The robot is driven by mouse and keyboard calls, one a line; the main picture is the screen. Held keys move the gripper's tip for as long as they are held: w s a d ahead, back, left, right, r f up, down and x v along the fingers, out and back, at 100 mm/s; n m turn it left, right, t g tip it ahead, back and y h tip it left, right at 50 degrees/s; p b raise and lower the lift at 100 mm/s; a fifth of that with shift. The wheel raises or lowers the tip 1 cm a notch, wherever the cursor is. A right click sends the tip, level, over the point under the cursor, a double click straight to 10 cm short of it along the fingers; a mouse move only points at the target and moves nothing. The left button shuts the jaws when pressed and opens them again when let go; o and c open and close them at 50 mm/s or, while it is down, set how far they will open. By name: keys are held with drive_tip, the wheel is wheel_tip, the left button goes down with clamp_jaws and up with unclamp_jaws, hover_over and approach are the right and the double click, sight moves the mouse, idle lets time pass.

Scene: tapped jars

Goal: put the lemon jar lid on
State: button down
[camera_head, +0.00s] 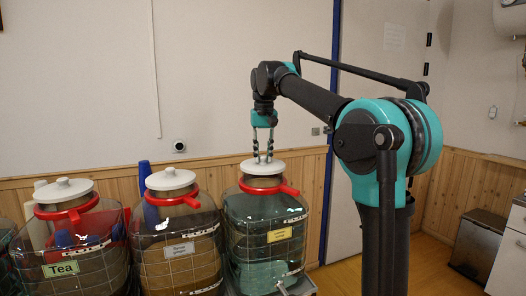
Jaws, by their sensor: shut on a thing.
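The jar with the yellow label (279,235) is the rightmost of the row. It is clear glass with a red collar and handle (268,186), and its label print is too small to read surely. A white round lid (250,168) is at its mouth, roughly level and just above the red collar. I cannot tell whether it is fully seated. My gripper (263,159) points straight down over the lid's middle, shut on its knob. The fingertips hide the knob.
The tea jar (60,269) and a jar with a pale label (179,250) stand to the left, both with white lids on. A blue upright object (147,196) is behind them. A wooden-panelled wall is close behind. Open floor and a dark bin (479,241) are at right.

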drive_tip(key=shift+f, duration=0.95)
idle(0.6)
drive_tip(key=c, duration=1.2)
unclamp_jaws()
wheel_tip(320, 180, up, 12)
drive_tip(key=s, duration=0.1)
drive_tip(key=shift+s, duration=0.2)
drive_tip(key=shift+d, duration=0.1)
